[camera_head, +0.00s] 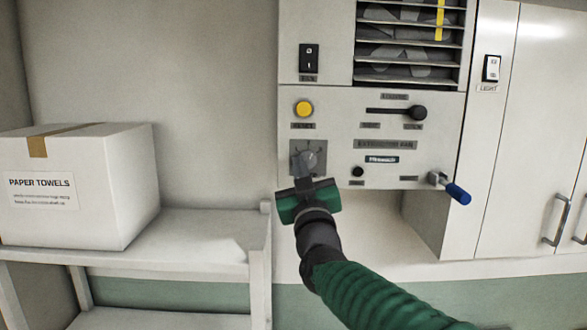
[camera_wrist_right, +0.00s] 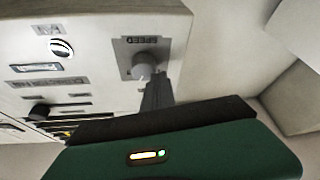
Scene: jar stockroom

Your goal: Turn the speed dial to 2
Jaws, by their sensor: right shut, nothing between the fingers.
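The speed dial (camera_head: 313,157) is a grey knob on a darker square plate at the lower left of the extractor fan panel. It also shows in the wrist view (camera_wrist_right: 144,64), under an upside-down SPEED label. My right gripper (camera_head: 301,163) is at the dial, its narrow dark fingers in front of the knob's left part. In the wrist view the closed fingers (camera_wrist_right: 155,93) reach up beside the knob; I cannot tell whether they touch it. Nothing is between them. The dial's numbers and exact setting are too small to read. My left gripper is not in view.
A paper towels box (camera_head: 130,190) stands on a shelf at left. Cabinet doors (camera_head: 540,130) are at right.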

